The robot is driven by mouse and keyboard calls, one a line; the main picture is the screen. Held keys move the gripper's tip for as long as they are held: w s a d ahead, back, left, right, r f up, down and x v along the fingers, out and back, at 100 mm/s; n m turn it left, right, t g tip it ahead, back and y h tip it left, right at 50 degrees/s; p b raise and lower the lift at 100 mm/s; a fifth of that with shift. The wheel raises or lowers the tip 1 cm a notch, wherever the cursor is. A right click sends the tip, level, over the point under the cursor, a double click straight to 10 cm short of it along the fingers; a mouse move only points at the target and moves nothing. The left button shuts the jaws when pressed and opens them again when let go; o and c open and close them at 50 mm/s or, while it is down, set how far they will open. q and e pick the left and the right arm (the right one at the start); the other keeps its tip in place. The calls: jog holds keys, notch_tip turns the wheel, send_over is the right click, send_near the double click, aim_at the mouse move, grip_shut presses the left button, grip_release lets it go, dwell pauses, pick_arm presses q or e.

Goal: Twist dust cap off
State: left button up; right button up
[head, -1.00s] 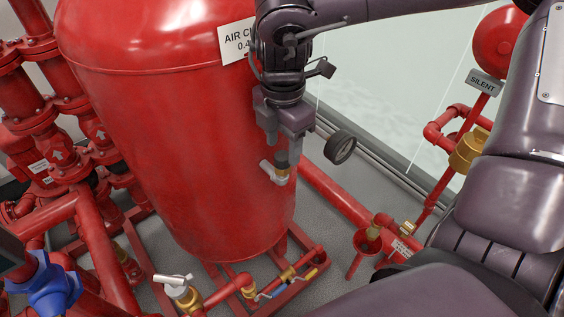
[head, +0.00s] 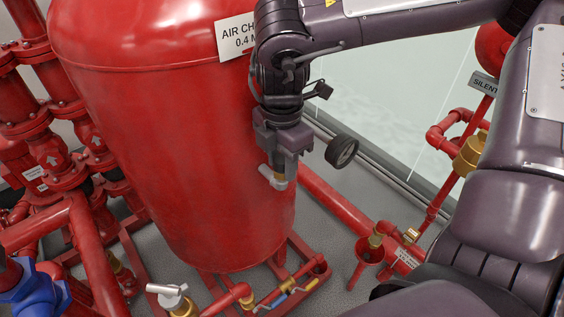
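A small silver valve fitting (head: 273,177) stands out from the lower right side of the red air tank (head: 175,160). My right gripper (head: 281,163) comes down from above, with its fingers at the top of this fitting. The dark cap that topped the fitting in the earlier view is now hidden by the fingers. I cannot tell whether the fingers are closed on it or only around it. My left gripper is not in view.
Red pipes with a brass and blue-handled valve (head: 281,297) run below the tank. A silver-handled valve (head: 172,297) stands at the bottom. A red funnel (head: 369,250) is to the right. A black round part (head: 341,151) shows right of my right gripper.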

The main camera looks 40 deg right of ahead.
jog(key=o, duration=0.5)
jog(key=shift+r+p, duration=2.05)
jog(key=shift+r, duration=1)
jog(key=shift+c, duration=0.5)
